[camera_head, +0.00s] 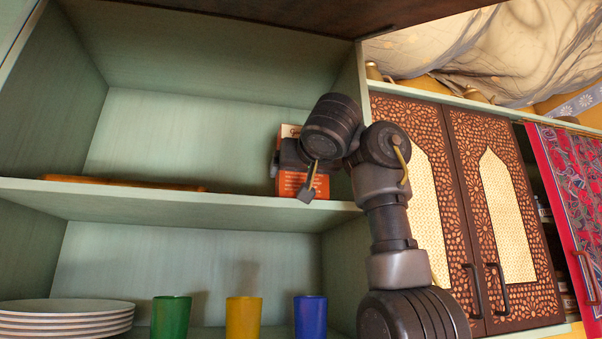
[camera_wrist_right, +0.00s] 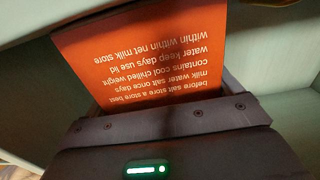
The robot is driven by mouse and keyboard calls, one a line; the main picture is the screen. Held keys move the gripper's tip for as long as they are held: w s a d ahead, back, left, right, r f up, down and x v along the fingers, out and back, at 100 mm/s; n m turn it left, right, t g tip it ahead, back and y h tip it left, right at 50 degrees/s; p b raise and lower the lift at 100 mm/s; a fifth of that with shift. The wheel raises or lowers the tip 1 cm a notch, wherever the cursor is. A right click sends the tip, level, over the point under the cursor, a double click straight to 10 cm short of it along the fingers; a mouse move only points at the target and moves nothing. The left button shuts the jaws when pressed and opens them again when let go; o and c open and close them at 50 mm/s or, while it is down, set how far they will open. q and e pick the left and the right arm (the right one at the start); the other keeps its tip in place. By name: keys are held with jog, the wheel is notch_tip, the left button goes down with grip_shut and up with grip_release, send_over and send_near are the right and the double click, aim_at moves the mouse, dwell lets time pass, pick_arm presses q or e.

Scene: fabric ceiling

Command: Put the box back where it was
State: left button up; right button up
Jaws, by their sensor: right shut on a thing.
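An orange box (camera_head: 289,184) with a pale upper part stands upright at the right end of the upper green shelf (camera_head: 240,204), close to the cabinet's right side wall. My right gripper (camera_head: 292,172) reaches in from the right and is shut on the box. My wrist hides much of the box's middle. In the right wrist view the orange face of the box (camera_wrist_right: 145,55) with its printed text fills the space in front of the gripper. I cannot tell whether the box's base touches the shelf. My left gripper is not in view.
A flat orange-brown board (camera_head: 125,183) lies on the upper shelf at left; the shelf's middle is clear. Below stand stacked plates (camera_head: 65,318), a green cup (camera_head: 170,317), a yellow cup (camera_head: 243,317) and a blue cup (camera_head: 310,316). Patterned cabinet doors (camera_head: 463,135) are at right.

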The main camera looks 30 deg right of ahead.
jog(key=o, duration=0.8)
jog(key=shift+w, duration=0.1)
jog(key=shift+o, duration=0.4)
jog(key=shift+w+f, duration=0.1)
jog(key=shift+w, duration=0.05)
jog(key=shift+r+p, duration=0.25)
jog(key=shift+p, duration=0.15)
jog(key=b+v, duration=0.2)
jog(key=f+b+v, duration=0.1)
jog(key=b+v, duration=0.1)
jog(key=shift+d, duration=0.1)
jog(key=b+v, duration=0.4)
jog(key=v, duration=0.4)
jog(key=shift+r, duration=0.45)
